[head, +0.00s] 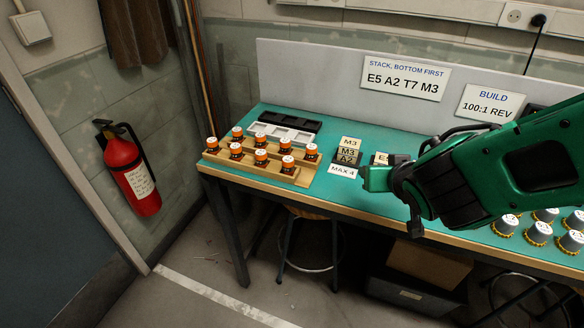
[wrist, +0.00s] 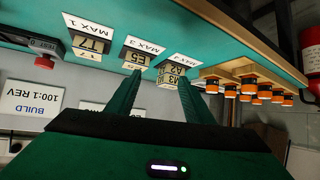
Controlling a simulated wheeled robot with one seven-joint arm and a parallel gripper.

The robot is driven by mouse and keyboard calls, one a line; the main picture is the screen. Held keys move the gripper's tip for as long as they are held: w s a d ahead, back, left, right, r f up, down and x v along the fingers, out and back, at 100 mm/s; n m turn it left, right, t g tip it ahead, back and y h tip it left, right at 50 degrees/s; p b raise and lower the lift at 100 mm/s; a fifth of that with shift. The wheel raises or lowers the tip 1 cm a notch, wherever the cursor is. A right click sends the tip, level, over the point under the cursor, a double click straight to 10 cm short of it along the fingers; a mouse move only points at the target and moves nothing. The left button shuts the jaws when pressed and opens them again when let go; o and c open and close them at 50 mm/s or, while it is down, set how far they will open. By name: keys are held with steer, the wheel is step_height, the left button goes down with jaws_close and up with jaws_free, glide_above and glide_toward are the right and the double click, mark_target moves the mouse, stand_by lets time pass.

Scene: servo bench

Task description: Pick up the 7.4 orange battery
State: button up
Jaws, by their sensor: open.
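Several orange batteries with white tops stand in two rows in a wooden rack (head: 222,158) on the left of the green bench; one is the front battery (head: 286,164). Their markings are too small to read, so I cannot tell which is 7.4. In the wrist view, which is upside down, orange batteries (wrist: 248,85) show at the right under the rack. My gripper (head: 376,179) is to the right of the rack, apart from it, near the bench's front edge. In the wrist view my gripper (wrist: 160,80) has its green fingers spread with nothing held between them.
Blocks marked M3 and A2 (head: 347,157) stand between rack and gripper, behind a MAX 4 card (head: 342,171). An E5 block (head: 381,158) is partly behind my arm. Black and white trays (head: 290,121) lie behind the rack. Grey-capped parts (head: 538,233) stand at right.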

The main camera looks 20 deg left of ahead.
mark_target(291, 164)
steer(key=s+a+n+y, duration=0.2)
steer(key=s+a, duration=0.2)
steer(key=a, duration=0.4)
steer(key=s+a+n+y, duration=0.2)
steer(key=s+a+y, duration=0.1)
steer(key=a, duration=0.4)
steer(key=x, duration=1.1)
steer(key=shift+s+a+r, duration=0.15)
steer(key=shift+a+r, duration=0.05)
steer(key=shift+a, duration=0.1)
jaws_close()
steer(key=shift+r, duration=0.2)
